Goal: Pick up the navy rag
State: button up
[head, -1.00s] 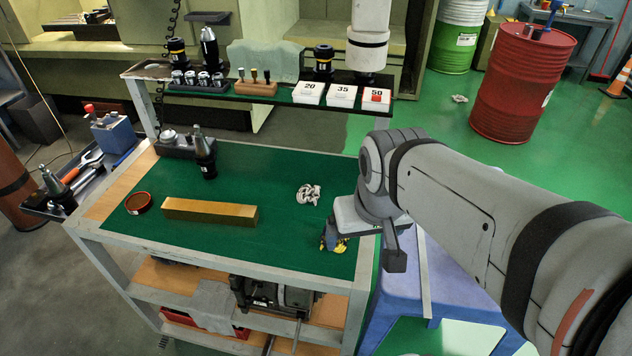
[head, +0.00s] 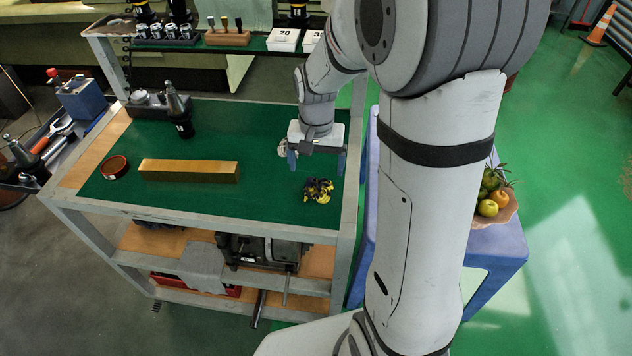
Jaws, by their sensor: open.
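A small crumpled yellow and dark, seemingly navy, rag (head: 318,190) lies on the green top of the cart near its right front corner. No plain navy rag shows. My gripper (head: 316,163) points down over the right part of the cart top, just behind the rag in the picture. Its two blue fingers are spread apart with nothing seen between them. I cannot tell its exact height above the mat. A pale crumpled rag (head: 282,149) is mostly hidden behind the gripper's left side.
A brass-coloured bar (head: 189,170), a round reddish tin (head: 115,167) and a tool holder (head: 179,116) stand on the cart top (head: 255,205). A raised rear shelf holds tools and numbered boxes (head: 284,40). A blue stool (head: 490,250) with a fruit bowl (head: 505,211) stands right.

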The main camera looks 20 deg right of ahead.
aim_at(319, 184)
jog(key=f, duration=0.3)
jog(key=f+p, duration=0.1)
jog(key=f, duration=0.3)
jog(key=shift+s+d+f, duration=0.1)
jog(key=shift+s+d, duration=0.05)
jog(key=shift+d, duration=0.05)
jog(key=c, duration=1.1)
notch_tip(319, 184, up, 10)
jog(key=shift+r+b, duration=0.1)
jog(key=shift+b, duration=0.25)
jog(key=shift+c, duration=0.2)
jog(key=o, duration=0.4)
jog(key=shift+c, duration=1.2)
